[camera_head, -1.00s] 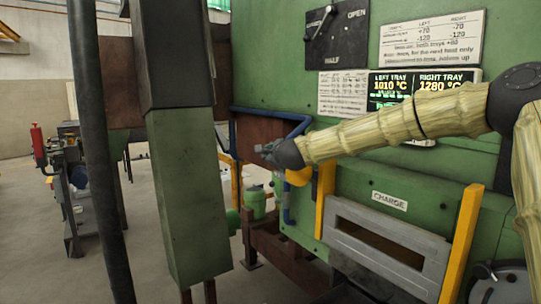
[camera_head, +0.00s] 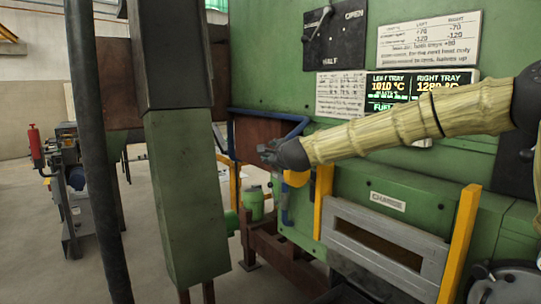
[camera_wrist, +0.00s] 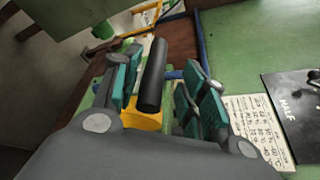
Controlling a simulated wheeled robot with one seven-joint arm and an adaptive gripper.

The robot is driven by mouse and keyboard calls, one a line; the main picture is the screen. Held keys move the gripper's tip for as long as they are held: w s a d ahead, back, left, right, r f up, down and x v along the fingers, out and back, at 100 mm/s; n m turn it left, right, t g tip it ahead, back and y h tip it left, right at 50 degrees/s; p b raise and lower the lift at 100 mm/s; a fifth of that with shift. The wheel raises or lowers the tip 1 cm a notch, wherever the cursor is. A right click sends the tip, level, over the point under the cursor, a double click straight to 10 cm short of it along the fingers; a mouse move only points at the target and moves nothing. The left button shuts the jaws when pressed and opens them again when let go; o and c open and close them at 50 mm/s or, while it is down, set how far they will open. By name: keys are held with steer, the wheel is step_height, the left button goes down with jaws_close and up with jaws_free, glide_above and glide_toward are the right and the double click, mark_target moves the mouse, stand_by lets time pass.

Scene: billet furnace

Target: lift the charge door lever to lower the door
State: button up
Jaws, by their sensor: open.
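The grey charge door (camera_head: 385,240) sits in the green furnace front between two yellow posts, under a CHARGE label. My gripper (camera_head: 268,152) is left of and above the door, by a blue rail. In the wrist view my gripper (camera_wrist: 162,75) is open, with teal-padded fingers on both sides of a black cylindrical grip (camera_wrist: 154,75). This grip looks like the charge door lever's handle. It lies between the fingers; I cannot tell whether either finger touches it. In the head view the grip is hidden or too small to make out at my gripper.
A green column (camera_head: 185,195) and a dark vertical pole (camera_head: 97,150) stand at the left. A blue rail (camera_head: 265,113) edges a brown panel behind my gripper. A black dial plate (camera_head: 335,35) and a temperature display (camera_head: 420,90) are on the furnace wall.

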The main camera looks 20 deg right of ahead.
steer(key=v, duration=0.8)
steer(key=shift+s, duration=0.25)
steer(key=shift+d, duration=0.1)
